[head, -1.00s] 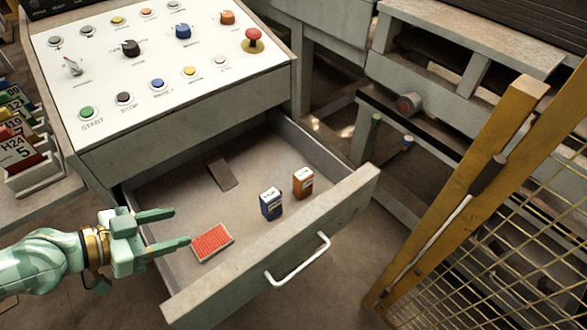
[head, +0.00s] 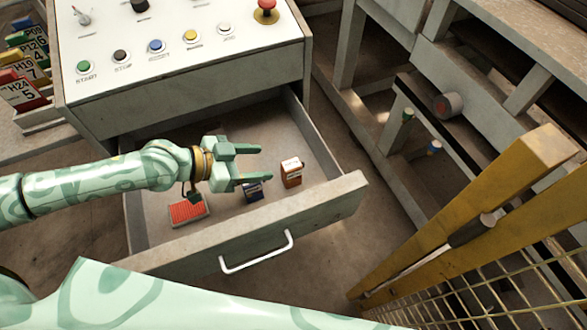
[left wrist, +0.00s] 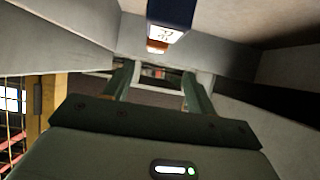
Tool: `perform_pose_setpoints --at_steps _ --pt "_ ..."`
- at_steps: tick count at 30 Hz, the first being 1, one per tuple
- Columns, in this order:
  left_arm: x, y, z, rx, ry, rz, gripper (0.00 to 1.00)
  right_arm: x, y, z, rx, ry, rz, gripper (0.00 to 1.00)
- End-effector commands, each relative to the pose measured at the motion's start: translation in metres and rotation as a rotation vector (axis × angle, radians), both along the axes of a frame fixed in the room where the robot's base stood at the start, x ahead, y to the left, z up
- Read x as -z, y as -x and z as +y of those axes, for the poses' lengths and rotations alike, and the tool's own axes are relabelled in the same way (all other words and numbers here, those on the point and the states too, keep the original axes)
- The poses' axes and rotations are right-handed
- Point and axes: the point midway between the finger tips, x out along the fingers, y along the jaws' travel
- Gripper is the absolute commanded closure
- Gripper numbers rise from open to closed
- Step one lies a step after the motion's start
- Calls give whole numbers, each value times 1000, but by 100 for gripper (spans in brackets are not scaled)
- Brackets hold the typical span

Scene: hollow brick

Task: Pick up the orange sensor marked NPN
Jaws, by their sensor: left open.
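The orange sensor (head: 291,172), a small box with a white top label, stands in the open drawer (head: 345,190) near its front right. The label is too small to read. A blue sensor (head: 252,191) stands to its left, partly hidden by my left gripper (head: 264,166). That gripper is open and empty, its fingers pointing right towards the orange sensor, short of it. In the left wrist view, the open fingers (left wrist: 160,72) show below the blue sensor (left wrist: 172,12), with a bit of the orange one (left wrist: 157,46) beyond. My right gripper is out of view.
A red ribbed block (head: 188,210) lies in the drawer at left. The drawer front with its white handle (head: 256,252) rises before the sensors. The control panel (head: 180,60) overhangs the back. A yellow mesh guard (head: 470,220) stands at right.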

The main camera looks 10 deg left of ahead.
Motion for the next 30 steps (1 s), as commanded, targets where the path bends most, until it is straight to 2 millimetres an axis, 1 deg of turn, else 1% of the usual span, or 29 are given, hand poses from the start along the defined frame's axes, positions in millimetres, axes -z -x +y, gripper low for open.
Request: perform_pose_setpoints --at_steps 1,3,6,11,15,18,21,27,28,29,30 --pt "6 -6 -10 -1 5 0 44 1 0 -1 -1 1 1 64" --pt "14 -12 -19 0 2 1 44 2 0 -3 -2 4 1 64" --pt "19 -19 -28 0 1 0 44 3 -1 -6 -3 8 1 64" --pt "25 -23 -37 -1 1 1 44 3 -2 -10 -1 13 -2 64" --pt "38 -28 -57 0 3 2 44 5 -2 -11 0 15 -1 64" --pt "46 -36 -67 -1 1 1 44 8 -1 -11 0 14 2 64" --pt "49 -39 -72 0 -1 1 44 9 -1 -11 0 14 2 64" --pt "49 -40 -72 0 -2 -1 44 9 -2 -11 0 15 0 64" --pt "49 -40 -72 0 -2 -1 49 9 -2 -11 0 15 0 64" --pt "49 -40 -72 0 -2 -1 58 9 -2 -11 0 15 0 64" --pt "49 -40 -72 0 -2 -1 69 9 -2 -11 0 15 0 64"
